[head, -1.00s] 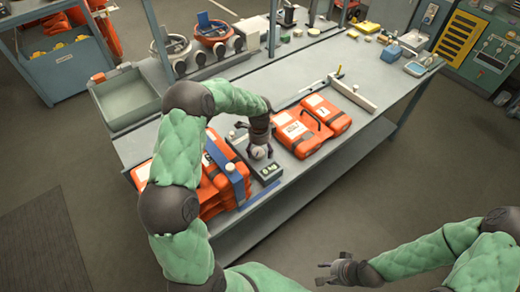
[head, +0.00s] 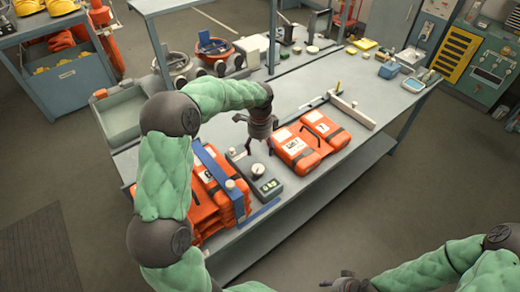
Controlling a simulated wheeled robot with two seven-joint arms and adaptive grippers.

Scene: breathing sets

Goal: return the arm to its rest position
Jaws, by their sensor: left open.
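My left arm comes in from the left and arches over the near side of the grey workbench (head: 310,185). Its gripper (head: 258,150) points down with fingers apart, empty, above a small grey test unit with a round dial (head: 257,170). The gripper looks clear of the unit.
A stack of orange cases (head: 207,205) with a blue strap stands left of the test unit, partly behind my left arm. Two orange cases (head: 297,150) lie right of the gripper. A pale bar (head: 350,110) lies beyond them. A grey tray (head: 122,115) is at the left end.

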